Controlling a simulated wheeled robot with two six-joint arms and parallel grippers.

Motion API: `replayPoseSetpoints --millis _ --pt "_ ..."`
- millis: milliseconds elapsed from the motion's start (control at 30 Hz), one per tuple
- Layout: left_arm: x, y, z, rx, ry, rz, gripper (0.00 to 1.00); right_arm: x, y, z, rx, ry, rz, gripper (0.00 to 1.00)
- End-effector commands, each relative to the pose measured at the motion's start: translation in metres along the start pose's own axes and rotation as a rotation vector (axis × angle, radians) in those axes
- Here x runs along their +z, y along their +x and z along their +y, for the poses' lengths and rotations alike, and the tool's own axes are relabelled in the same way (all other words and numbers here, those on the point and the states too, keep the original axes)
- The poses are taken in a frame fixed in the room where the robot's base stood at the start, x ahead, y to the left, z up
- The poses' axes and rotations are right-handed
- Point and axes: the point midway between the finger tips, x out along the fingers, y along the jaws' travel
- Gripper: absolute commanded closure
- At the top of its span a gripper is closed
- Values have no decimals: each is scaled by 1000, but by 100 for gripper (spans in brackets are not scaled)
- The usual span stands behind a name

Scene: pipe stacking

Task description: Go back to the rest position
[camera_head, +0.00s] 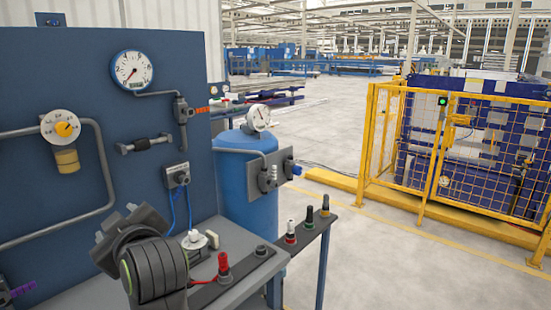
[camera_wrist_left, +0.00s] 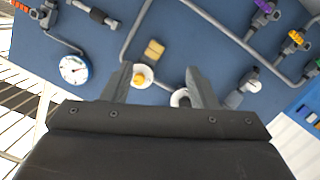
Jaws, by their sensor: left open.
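My left gripper (camera_wrist_left: 160,88) shows in the wrist view with its two grey fingers spread apart and nothing between them. Beyond the fingers is the blue panel (camera_wrist_left: 215,50), with a yellow-centred white dial (camera_wrist_left: 141,76) and a white ring-shaped part (camera_wrist_left: 181,97). I cannot tell the exact distance to them. In the head view my left arm, with a green ring, stands at the lower left in front of the panel (camera_head: 60,100), over the bench; its fingers are not clear there. My right gripper is in neither view.
A bench (camera_head: 235,265) in front of the panel holds red and black fittings. A blue tank (camera_head: 240,185) stands beside it. Gauges (camera_head: 132,70) and pipes (camera_head: 105,160) stick out from the panel. A yellow fence (camera_head: 460,150) stands at right; the floor between is open.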

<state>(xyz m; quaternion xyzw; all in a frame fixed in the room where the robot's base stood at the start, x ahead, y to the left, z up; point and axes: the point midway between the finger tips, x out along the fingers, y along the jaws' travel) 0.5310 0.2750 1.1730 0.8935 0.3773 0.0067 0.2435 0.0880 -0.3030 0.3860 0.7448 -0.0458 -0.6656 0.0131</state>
Motion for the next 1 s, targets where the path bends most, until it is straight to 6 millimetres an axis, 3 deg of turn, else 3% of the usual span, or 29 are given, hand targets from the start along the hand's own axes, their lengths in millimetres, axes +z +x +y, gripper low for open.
replayPoseSetpoints --millis 233,467,700,800,1000 --pt "92 23 -81 -4 285 -209 47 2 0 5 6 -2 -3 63" --pt "167 12 -170 28 541 -439 47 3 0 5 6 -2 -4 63" --pt "226 -31 -268 89 772 -705 47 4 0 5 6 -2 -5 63" --pt "242 -54 -303 121 845 -809 47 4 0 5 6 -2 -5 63" --pt "259 -98 -354 180 943 -978 47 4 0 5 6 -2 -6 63"
